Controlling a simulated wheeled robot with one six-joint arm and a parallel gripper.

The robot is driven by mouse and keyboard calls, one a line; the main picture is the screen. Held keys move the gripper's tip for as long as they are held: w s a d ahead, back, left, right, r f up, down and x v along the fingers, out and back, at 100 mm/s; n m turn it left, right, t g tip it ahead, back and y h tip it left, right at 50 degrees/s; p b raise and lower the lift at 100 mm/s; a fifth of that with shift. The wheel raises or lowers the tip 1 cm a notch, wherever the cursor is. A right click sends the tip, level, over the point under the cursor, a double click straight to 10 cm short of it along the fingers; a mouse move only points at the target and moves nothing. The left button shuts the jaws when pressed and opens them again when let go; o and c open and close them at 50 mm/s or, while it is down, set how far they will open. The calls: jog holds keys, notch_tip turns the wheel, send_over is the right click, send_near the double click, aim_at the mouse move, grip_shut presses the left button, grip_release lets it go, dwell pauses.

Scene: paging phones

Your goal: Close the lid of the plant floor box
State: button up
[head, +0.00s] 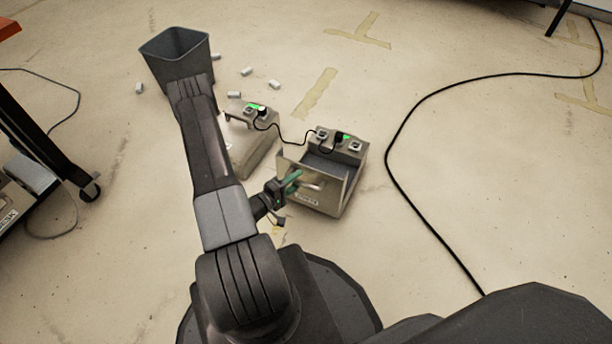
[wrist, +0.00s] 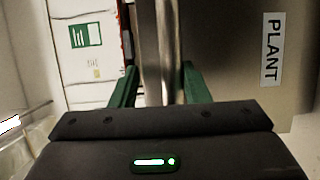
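The plant floor box (head: 348,185) is a beige metal box on the floor. Its lid (head: 284,165) stands raised at the near left side, and the box's inside shows open. A label reading PLANT (wrist: 271,49) is on the beige panel at the right of the wrist view. My gripper (head: 294,179) is at the lid. In the wrist view, my gripper's green fingers (wrist: 160,85) are apart, with a shiny upright metal bar (wrist: 167,45) between them. I cannot tell whether either finger touches it.
A second beige floor box (head: 248,145) stands to the left, joined by a black cable (head: 290,141). A grey bin (head: 178,60) and small light pieces (head: 246,72) lie beyond. A long black cable (head: 390,150) crosses the floor at the right.

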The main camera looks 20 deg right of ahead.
aim_at(308, 173)
jog(key=shift+b+x, duration=0.45)
jog(key=shift+x, duration=2.05)
grip_shut()
